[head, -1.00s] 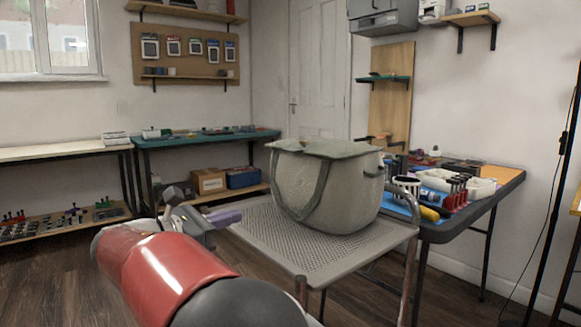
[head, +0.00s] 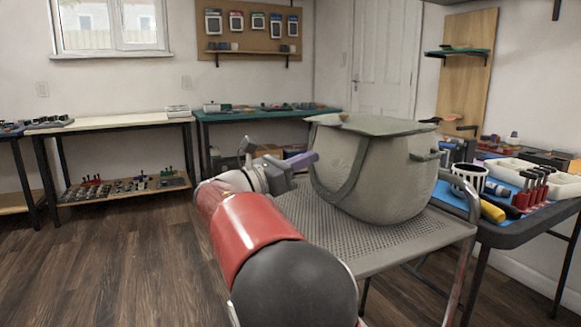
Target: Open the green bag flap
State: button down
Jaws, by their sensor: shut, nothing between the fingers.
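The grey-green bag (head: 390,180) stands upright on a perforated grey cart top (head: 345,245). Its flap (head: 375,125) lies flat over the top opening, closed, with a small tan spot near its left front edge. A strap loops down the bag's left front side, and a small side handle shows at right. My gripper (head: 310,158) is at the left of the bag, near its upper left side below the flap edge. Its purple-grey fingers point right toward the bag and look shut and empty. I cannot tell whether they touch the bag.
A table (head: 510,228) at right holds a white perforated cup (head: 468,180), red-handled tools and a yellow-handled tool close to the bag. The cart's metal rail (head: 470,215) rises at its right edge. A green-topped bench (head: 265,113) stands behind. Open wooden floor lies at left.

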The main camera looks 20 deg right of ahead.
jog(key=x, duration=0.3)
jog(key=shift+d+r, duration=0.1)
jog(key=shift+d, duration=0.3)
jog(key=r, duration=0.2)
jog(key=shift+a+r, duration=0.25)
jog(key=shift+r, duration=0.75)
